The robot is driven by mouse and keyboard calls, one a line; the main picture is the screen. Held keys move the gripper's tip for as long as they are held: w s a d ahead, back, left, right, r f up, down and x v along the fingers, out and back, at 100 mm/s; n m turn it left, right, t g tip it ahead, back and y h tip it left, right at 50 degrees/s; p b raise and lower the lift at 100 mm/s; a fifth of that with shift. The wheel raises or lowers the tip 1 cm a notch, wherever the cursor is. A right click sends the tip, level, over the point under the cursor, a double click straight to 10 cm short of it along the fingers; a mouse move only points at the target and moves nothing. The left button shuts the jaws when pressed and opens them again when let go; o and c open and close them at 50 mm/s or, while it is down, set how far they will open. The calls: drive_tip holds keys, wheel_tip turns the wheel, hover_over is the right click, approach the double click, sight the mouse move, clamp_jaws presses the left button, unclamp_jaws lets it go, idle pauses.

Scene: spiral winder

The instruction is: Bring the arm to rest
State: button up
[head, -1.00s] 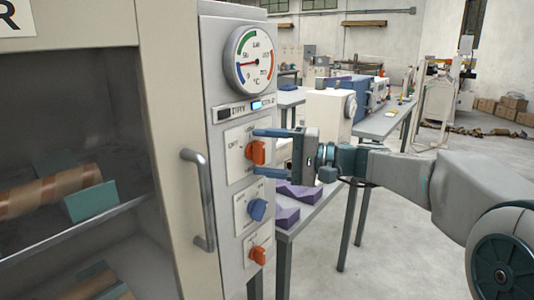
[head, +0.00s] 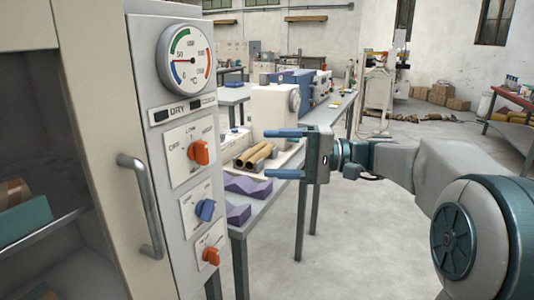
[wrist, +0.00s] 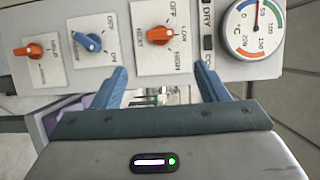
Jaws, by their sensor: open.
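My gripper (head: 284,153) is open and empty, its two blue fingers pointing left in the head view. It is held in the air to the right of the cabinet's control panel (head: 178,125), apart from the knobs. In the wrist view my gripper (wrist: 163,88) shows its spread fingers with nothing between them. The upper orange knob (head: 199,152), blue knob (head: 206,210) and lower orange knob (head: 211,256) are on the panel. They also show in the wrist view, sideways, beyond the fingers.
A round gauge (head: 187,60) tops the panel, and the door handle (head: 142,205) sticks out at its left. Behind my gripper is a table with purple blocks (head: 247,187) and brown tubes (head: 256,155). The floor (head: 350,250) below my arm is clear.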

drive_tip(key=s+d+f+m+h+p, duration=0.25)
drive_tip(key=s+f+h+p, duration=0.45)
drive_tip(key=s+h+p, duration=0.4)
drive_tip(key=s+d+f+n+t+h+p, duration=0.2)
drive_tip(key=s+d+h+p, duration=0.2)
drive_tip(key=d, duration=0.9)
drive_tip(key=s+h, duration=0.3)
drive_tip(key=s, duration=0.2)
drive_tip(key=shift+s+d+f+t, duration=0.15)
drive_tip(key=shift+s+f+t, duration=0.05)
drive_tip(key=shift+t, duration=0.2)
